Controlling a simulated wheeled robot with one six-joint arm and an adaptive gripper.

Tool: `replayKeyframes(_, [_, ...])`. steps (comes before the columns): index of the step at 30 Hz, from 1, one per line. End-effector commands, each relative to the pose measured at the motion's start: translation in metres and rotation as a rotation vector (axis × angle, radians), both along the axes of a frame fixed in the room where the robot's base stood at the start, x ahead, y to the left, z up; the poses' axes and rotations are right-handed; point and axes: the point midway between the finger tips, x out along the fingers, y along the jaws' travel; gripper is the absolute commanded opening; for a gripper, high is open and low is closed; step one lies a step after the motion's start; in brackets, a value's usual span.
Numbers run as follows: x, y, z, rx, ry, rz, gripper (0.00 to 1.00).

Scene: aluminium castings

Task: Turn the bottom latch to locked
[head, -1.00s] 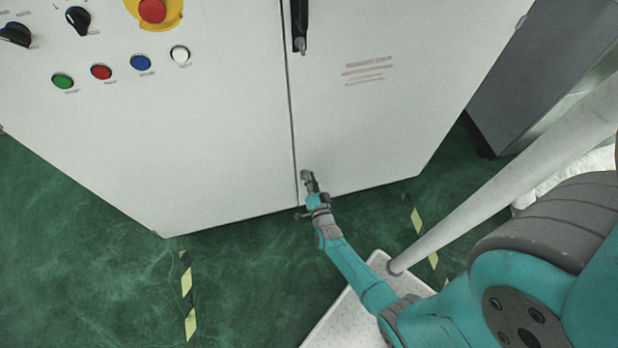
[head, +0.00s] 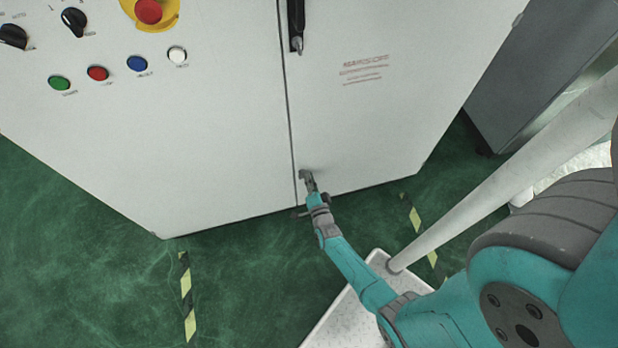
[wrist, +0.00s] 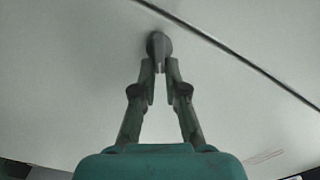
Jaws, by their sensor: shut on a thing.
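The bottom latch (wrist: 158,44) is a small grey knob with a narrow grip on the cabinet's front, near the lower end of the door seam. In the wrist view it stands beside the dark seam line, with its grip between my fingers. My gripper (wrist: 161,80) is shut on that grip from both sides. In the head view my gripper (head: 309,182) meets the latch (head: 304,174) low on the cabinet, and its fingers hide part of it. I cannot tell the latch's exact angle or any lock marking.
The white cabinet (head: 210,130) carries a black door handle (head: 296,28) higher on the seam. Coloured buttons, black switches and a red emergency stop (head: 148,11) sit at upper left. A grey cabinet (head: 540,70) stands at right. Green floor with striped tape (head: 186,290) is open at lower left.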

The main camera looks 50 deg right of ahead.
Motion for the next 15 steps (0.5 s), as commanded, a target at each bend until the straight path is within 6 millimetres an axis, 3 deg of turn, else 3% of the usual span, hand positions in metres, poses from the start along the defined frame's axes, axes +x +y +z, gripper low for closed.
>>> replayKeyframes(1, [-0.0006,-0.0003,-0.0005,0.002,0.0,-0.002,0.19])
replayKeyframes(3, [-0.0006,-0.0003,-0.0004,0.001,0.0,-0.001,0.36])
replayKeyframes(15, [-0.0049,0.0033,-0.0007,0.001,0.001,0.0,0.36])
